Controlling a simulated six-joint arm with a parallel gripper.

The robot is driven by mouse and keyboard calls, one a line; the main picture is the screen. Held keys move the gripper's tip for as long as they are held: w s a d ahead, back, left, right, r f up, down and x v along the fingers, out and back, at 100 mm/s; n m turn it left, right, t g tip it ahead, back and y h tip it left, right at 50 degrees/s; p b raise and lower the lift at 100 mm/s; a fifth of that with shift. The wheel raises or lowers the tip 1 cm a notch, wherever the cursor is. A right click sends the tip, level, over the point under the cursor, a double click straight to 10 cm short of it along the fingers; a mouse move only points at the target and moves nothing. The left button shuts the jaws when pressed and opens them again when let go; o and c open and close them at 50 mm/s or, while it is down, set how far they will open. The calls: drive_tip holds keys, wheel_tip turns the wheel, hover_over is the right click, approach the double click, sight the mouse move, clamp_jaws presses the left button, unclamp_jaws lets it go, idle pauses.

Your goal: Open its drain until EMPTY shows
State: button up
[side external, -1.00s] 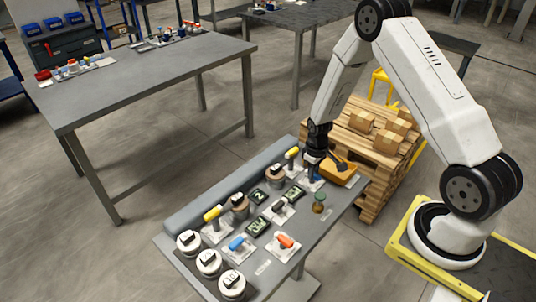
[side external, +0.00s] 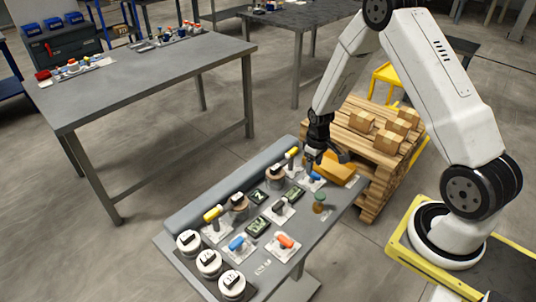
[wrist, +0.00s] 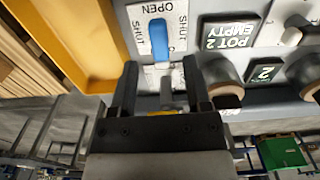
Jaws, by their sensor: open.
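A blue-handled lever (side external: 316,176) stands on a white plate at the far right end of the bench. In the wrist view the blue handle (wrist: 158,40) lies in line with the OPEN label, with SHUT printed on both sides. A sign (wrist: 228,36) reads POT 2 EMPTY, upside down in that view; it also shows in the side view (side external: 294,193). A brown pot (side external: 275,179) stands near a plate marked 2 (wrist: 263,73). My gripper (wrist: 160,75) is open and empty, its fingers apart from the blue handle. A yellow-handled lever (side external: 292,153) shows partly between the fingers.
An orange tray (side external: 338,174) lies right of the blue lever. A green-topped knob (side external: 319,202), orange (side external: 285,241) and second blue (side external: 237,243) levers, another brown pot (side external: 239,207) and white round units (side external: 209,261) stand on the bench. A pallet with boxes (side external: 388,142) is behind.

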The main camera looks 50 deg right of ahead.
drive_tip(key=shift+r, duration=2.4)
drive_tip(key=shift+a+r, duration=0.1)
drive_tip(key=shift+a+r, duration=0.2)
drive_tip(key=s+a+r+t, duration=0.1)
drive_tip(key=s+a+r, duration=0.4)
drive_tip(key=a, duration=0.2)
drive_tip(key=s+a+r+t, duration=0.1)
drive_tip(key=s+a+r, duration=0.4)
drive_tip(key=a+r, duration=0.1)
drive_tip(key=shift+a+r+t, duration=0.25)
drive_tip(key=shift+a+t, duration=0.05)
drive_tip(key=shift+a, duration=0.55)
drive_tip(key=shift+w, duration=0.1)
